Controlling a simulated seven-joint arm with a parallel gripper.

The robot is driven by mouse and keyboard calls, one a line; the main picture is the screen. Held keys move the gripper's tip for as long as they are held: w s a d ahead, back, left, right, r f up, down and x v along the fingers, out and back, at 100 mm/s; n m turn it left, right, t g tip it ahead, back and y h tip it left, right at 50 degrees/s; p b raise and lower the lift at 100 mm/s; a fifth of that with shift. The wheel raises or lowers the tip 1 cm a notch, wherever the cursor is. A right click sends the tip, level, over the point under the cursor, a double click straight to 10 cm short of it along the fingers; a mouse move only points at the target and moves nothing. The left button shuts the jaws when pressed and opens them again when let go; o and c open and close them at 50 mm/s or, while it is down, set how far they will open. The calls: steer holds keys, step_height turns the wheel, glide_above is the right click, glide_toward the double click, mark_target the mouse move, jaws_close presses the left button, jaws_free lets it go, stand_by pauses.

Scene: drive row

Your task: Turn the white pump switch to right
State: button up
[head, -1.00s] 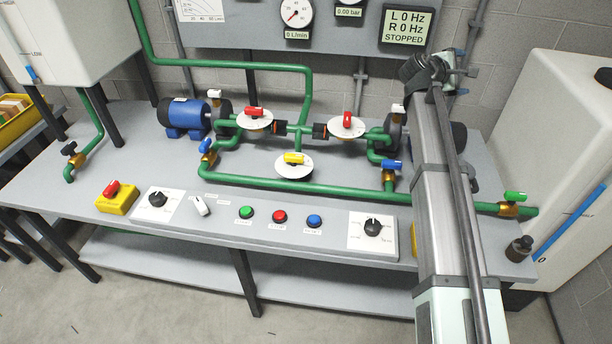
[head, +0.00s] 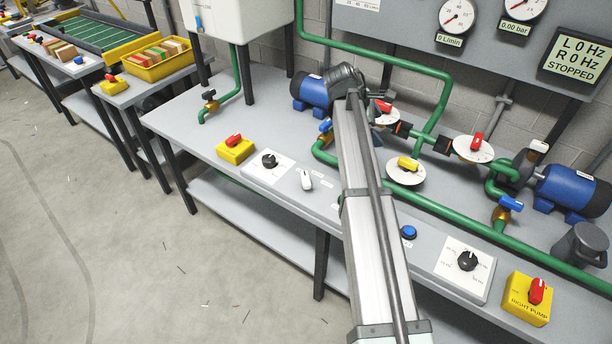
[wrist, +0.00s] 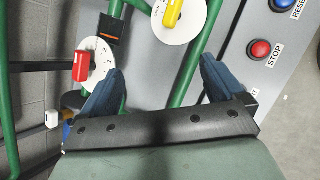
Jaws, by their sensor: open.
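The white pump switch (head: 305,180) is a small white knob on the sloping front panel, right of a black dial. Its pointer leans a little to the upper left in the head view, with small unreadable labels around it. It does not show in the wrist view. My gripper (wrist: 162,66) is open and empty in the wrist view, its two blue fingers wide apart over the bench. A red-handled valve shows beside the left finger and the red STOP button beyond the right one. In the head view my arm hides the gripper's fingers.
Left of the switch are the black dial (head: 269,161) and a yellow box with a red knob (head: 234,145). The blue button (head: 408,232) lies right of my arm. Green pipes and valves, including a yellow-handled one (head: 407,164), stand behind the panel.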

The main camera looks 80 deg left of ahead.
mark_target(305, 177)
steer(key=s+f+n+g+h, duration=0.1)
steer(key=s+f+n, duration=0.1)
steer(key=s, duration=1.1)
steer(key=s+f+n+g, duration=0.1)
steer(key=s+f+n, duration=0.15)
steer(key=s, duration=0.95)
steer(key=shift+g, duration=0.3)
steer(key=x, duration=1.3)
steer(key=shift+a+f, duration=0.25)
steer(key=shift+f, duration=0.1)
steer(key=c, duration=1)
steer(key=shift+c, duration=0.2)
